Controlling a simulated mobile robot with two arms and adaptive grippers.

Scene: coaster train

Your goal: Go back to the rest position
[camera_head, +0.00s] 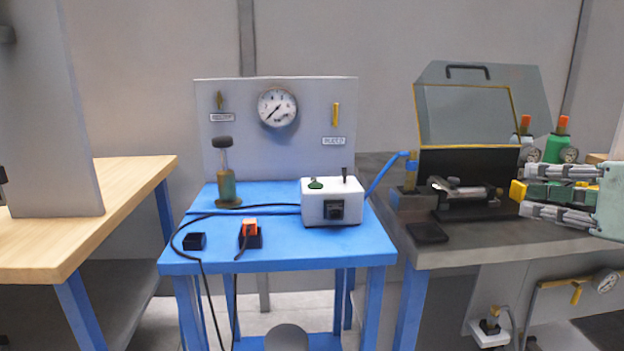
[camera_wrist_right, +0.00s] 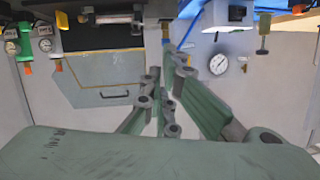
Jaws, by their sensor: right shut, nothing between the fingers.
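My right gripper (camera_head: 526,192) comes in from the right edge of the head view, in front of the grey machine bench. Its fingers point left and hold nothing. In the right wrist view, my right gripper (camera_wrist_right: 162,85) shows its green finger links running close together, with nothing between them. That view appears upside down. My left gripper is not in view.
A blue table (camera_head: 290,248) in the middle bears a white box (camera_head: 318,207), a black cable and a gauge panel (camera_head: 235,150). A machine with a raised hood (camera_head: 465,115) stands right, near my right gripper. A wooden table (camera_head: 90,235) stands left.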

